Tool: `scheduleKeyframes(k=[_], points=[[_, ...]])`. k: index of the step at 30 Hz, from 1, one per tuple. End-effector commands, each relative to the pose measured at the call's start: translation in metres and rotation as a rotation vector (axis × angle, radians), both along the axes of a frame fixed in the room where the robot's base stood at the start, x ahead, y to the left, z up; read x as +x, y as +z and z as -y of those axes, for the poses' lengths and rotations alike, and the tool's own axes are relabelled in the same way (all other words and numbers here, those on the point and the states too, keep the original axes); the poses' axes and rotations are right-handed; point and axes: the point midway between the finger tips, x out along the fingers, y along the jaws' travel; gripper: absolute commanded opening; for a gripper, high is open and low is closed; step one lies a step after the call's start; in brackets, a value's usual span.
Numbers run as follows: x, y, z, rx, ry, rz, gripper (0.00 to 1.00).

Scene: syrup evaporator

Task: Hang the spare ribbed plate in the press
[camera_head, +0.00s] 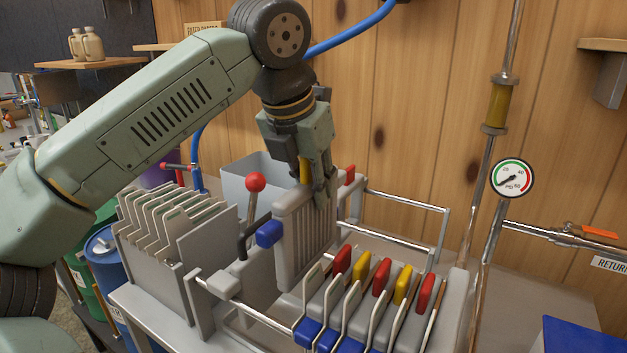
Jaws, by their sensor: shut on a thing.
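My gripper (318,190) points down and is shut on the top edge of the spare ribbed plate (308,245). The plate is grey with upright ribs, and hangs about upright over the press. A blue lug (270,234) shows at its left and a red lug (349,175) at its right. I cannot tell whether the lugs touch the rails. The press has a far chrome rail (408,201) and a near rail (262,317). Several plates with red, yellow and blue lugs stand in the press, in front and to the right of the held plate (385,310).
A grey rack (165,280) of several pale plates stands left. A lever with a red ball (255,182) rises close left of the held plate. A grey bin (245,180) is behind. A gauge (513,178) and pipes stand right. Blue (105,255) and green drums stand lower left.

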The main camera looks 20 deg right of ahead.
Motion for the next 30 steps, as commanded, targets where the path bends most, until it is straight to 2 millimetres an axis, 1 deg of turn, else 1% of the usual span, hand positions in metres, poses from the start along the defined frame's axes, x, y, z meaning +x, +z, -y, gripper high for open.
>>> scheduleKeyframes(k=[1, 21, 24, 30], points=[[0.000, -0.008, 0.000, -0.002, 0.000, 0.002, 0.00], [0.000, -0.075, -0.001, -0.002, 0.000, 0.001, 0.00], [0.000, -0.080, -0.001, -0.002, 0.000, 0.001, 0.00], [0.000, -0.079, 0.000, -0.002, 0.000, 0.002, 0.00]])
